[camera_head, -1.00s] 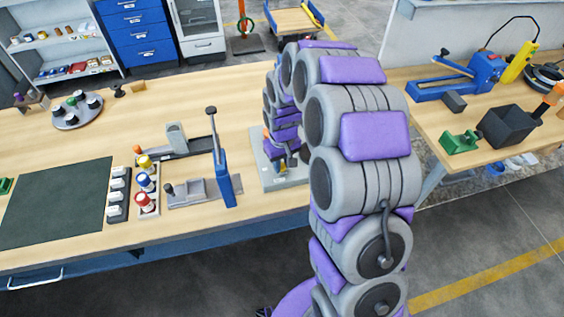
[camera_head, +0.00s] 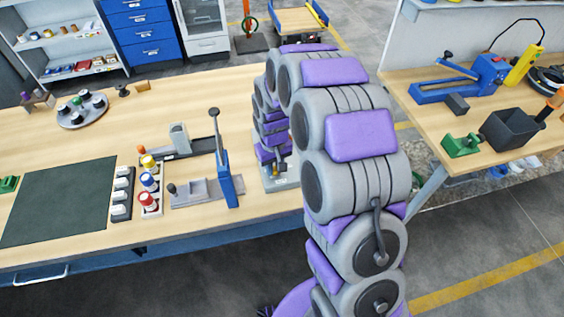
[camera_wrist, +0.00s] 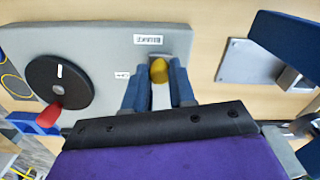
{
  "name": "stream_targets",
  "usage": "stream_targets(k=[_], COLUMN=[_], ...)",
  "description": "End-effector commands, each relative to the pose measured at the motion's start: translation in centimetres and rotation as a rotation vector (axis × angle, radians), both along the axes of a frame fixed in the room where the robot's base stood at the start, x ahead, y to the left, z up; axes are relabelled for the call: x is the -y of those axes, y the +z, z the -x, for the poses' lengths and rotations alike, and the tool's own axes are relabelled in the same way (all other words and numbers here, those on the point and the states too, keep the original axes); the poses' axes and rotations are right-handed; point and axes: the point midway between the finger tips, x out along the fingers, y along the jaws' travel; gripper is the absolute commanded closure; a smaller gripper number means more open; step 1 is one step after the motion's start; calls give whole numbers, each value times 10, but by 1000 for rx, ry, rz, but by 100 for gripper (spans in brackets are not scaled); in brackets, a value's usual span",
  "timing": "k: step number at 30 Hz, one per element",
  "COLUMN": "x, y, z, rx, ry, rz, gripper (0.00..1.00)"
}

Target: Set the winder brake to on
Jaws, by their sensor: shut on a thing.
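The winder's grey base plate (camera_wrist: 182,45) fills the upper left of the wrist view. A yellow-tipped lever (camera_wrist: 158,70) stands on it, which looks like the brake lever. My gripper (camera_wrist: 158,88) is shut on this lever, with a blue finger on each side just below the yellow tip. Small white labels (camera_wrist: 148,40) lie near it; their text is not clearly readable. A black disc (camera_wrist: 60,85) with a red knob (camera_wrist: 49,116) is to the left on the plate. In the head view, the base plate (camera_head: 283,183) shows only partly, and my arm hides most of the winder.
A blue upright lever press (camera_head: 226,175) stands just left of the winder. Another bench (camera_head: 425,165) with tools is at the right.

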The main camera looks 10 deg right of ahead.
Motion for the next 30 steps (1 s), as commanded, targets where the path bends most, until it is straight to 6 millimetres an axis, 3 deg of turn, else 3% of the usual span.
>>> stream_targets(k=[6,7,14,23,30], x=[-3,-4,-3,-1,-3], y=[0,0,0,2,37], z=[0,0,0,0,-1], rx=[2,1,1,1,4], ry=[-2,-2,-2,-2,-2], rz=[-6,-5,-4,-5,-4], gripper=[100,72,50,50,50])
